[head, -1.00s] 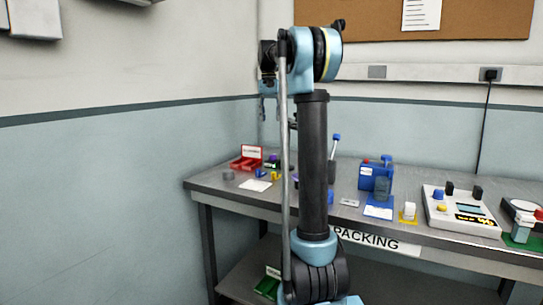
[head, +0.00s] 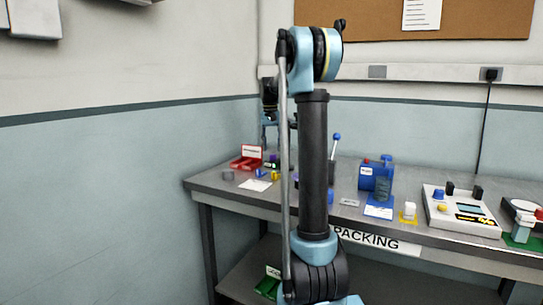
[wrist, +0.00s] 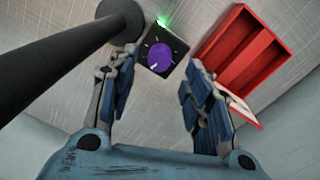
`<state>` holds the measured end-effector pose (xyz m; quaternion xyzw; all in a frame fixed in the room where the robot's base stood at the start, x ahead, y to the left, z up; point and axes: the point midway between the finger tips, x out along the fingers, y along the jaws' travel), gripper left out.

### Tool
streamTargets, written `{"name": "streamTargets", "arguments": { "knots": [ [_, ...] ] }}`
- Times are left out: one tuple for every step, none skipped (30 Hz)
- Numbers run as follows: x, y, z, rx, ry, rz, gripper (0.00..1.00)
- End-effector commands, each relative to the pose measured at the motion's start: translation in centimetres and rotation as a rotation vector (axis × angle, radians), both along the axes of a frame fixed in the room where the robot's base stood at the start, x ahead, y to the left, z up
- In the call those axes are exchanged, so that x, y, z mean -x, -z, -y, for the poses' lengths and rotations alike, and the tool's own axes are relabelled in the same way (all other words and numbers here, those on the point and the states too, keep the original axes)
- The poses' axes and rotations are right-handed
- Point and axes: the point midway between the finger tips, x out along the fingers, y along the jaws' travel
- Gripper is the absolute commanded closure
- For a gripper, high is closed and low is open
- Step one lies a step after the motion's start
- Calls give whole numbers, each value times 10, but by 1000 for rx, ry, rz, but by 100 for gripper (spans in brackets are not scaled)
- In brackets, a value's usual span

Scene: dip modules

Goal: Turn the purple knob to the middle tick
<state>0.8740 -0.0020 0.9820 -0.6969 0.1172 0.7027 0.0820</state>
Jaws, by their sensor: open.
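The purple knob (wrist: 159,56) is on top of a small black box (wrist: 176,43) with light tick marks around the knob. Its white pointer mark faces the lower left of the knob in the wrist view. In the head view the knob (head: 272,157) is small, near the table's back left. My gripper (wrist: 160,64) is open and empty, with one finger on each side of the knob in the wrist view. In the head view my gripper (head: 270,143) points down above the knob and appears apart from it.
A red two-part tray (wrist: 243,52) lies to the right of the box in the wrist view. A dark post with a round base (wrist: 122,17) stands to its left. A blue-topped lever (head: 336,138) and a blue device (head: 376,176) stand further right on the grey table (head: 225,190).

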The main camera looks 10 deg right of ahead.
Motion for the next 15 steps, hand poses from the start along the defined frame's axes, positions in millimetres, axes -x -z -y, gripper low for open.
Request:
{"name": "streamTargets", "arguments": {
  "knots": [
    [0, 8, 0, 0, 0, 0, 54],
    [0, 12, 1, 0, 0, 0, 54],
    [0, 17, 1, 0, 0, 0, 54],
    [0, 20, 1, 0, 0, 0, 54],
    [0, 23, 1, 0, 0, 0, 54],
    [0, 27, 1, 0, 0, 0, 54],
    [0, 29, 2, 0, 0, 0, 54],
    [0, 31, 2, 0, 0, 0, 54],
    [1, 33, 2, 0, 0, 0, 54],
    [1, 34, 2, 0, 0, 0, 54],
    [1, 35, 2, 0, 0, 0, 54],
    [1, 36, 2, 0, 0, 0, 54],
    [1, 36, 2, 0, 0, 0, 54],
    [1, 37, 2, 0, 0, 0, 54],
    [1, 37, 2, 0, 0, 0, 54]
  ]
}}
